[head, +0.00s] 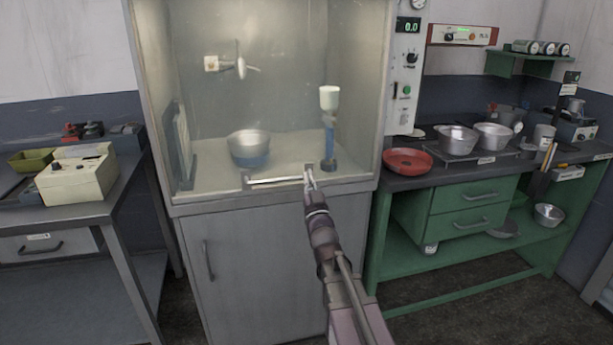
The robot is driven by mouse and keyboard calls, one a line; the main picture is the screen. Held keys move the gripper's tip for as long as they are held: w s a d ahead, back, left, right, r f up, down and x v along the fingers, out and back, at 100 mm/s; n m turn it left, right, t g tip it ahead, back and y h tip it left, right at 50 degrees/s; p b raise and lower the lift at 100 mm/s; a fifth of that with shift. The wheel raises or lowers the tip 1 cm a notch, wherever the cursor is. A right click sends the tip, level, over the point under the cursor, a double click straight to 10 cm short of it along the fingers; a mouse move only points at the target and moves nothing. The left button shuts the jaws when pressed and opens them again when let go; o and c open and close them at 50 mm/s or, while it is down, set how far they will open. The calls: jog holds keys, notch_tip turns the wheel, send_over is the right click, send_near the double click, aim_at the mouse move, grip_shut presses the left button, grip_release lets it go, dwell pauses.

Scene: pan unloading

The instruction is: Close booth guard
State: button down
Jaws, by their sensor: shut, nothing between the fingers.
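The grey booth (157,110) stands in the middle of the head view. Its guard looks like a clear front pane, and its edges are hard to make out. A pale horizontal handle bar (275,181) with dark end brackets sits low on the front, just above the booth's sill. My gripper (309,172) is shut and empty at the right end of this bar. I cannot tell whether it touches the bar. Inside the booth are a metal pan (248,144) on a blue base and a blue stand with a white cup (329,98).
A green bench (440,262) at the right holds a red dish (407,161) and several metal pans (457,139). A grey table (85,205) at the left holds a cream box (76,177). A cabinet door (255,265) lies below the sill.

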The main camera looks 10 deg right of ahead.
jog(key=shift+b+v, duration=1.25)
jog(key=shift+v, duration=1.75)
notch_tip(320, 180, down, 18)
jog(key=s+m+g+h, duration=0.1)
jog(key=g, duration=1.1)
jog(key=s+a+f+n+g+y, duration=0.1)
jog(key=s+a+f+g, duration=0.1)
jog(key=s+f+g, duration=0.55)
jog(key=s+a+f+g, duration=0.2)
jog(key=s+g, duration=0.2)
jog(key=s, duration=0.6)
notch_tip(320, 180, up, 22)
jog(key=p, duration=2.3)
jog(key=shift+a+r, duration=0.15)
jog(key=shift+r, duration=0.1)
